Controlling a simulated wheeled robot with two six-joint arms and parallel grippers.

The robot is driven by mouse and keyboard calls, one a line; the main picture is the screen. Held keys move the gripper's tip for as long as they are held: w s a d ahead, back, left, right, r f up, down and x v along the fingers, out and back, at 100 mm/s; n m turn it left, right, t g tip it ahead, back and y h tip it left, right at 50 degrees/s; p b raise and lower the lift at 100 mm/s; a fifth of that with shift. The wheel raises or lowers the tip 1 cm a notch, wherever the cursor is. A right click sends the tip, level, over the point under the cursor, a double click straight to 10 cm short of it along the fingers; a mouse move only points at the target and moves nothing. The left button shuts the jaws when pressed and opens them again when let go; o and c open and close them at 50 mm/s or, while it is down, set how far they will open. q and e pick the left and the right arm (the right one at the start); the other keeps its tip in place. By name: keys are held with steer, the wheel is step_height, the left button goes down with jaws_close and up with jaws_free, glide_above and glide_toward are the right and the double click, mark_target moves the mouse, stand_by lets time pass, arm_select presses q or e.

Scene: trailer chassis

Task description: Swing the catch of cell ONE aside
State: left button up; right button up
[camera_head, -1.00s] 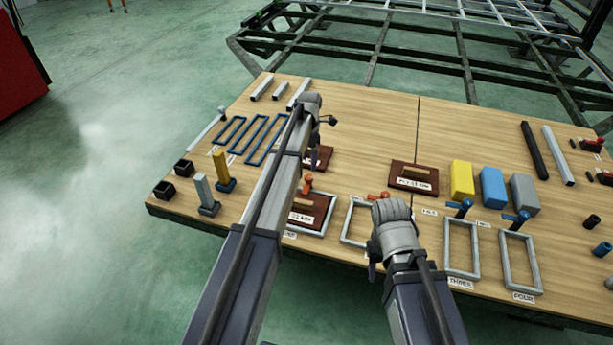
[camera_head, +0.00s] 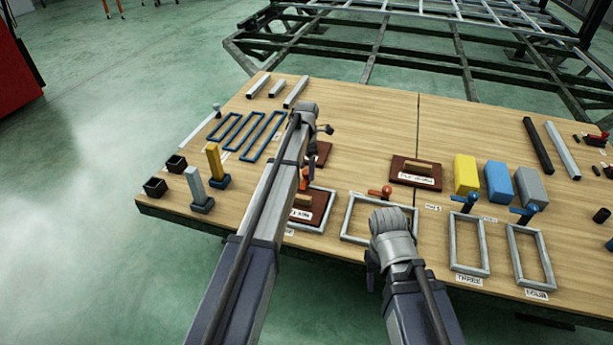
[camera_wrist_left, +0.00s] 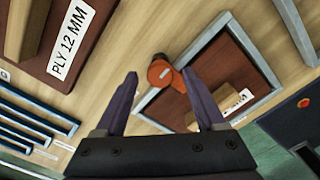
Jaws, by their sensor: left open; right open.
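The orange catch (camera_wrist_left: 162,73) of cell ONE stands at the edge of a grey frame (camera_wrist_left: 236,27) in the left wrist view. In the head view the catch (camera_head: 305,181) is partly covered by my left arm. The frame holds a brown board (camera_head: 318,203) with a wooden grip and a white label. My left gripper (camera_wrist_left: 160,84) is open, its two fingers on either side of the catch with gaps showing. Whether either finger touches the catch I cannot tell. My right arm is over the front of the table; its gripper is hidden.
A second orange catch (camera_head: 385,191) stands at the empty frame (camera_head: 352,236) to the right. Another brown board labelled PLY 12 MM (camera_wrist_left: 70,40) lies close beside the left gripper. Blue frames (camera_head: 250,133) lie further left. Yellow, blue and grey blocks stand at the right.

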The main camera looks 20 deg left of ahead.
arm_select(q)
steer(key=shift+f, duration=0.25)
jaws_close()
stand_by(0.5)
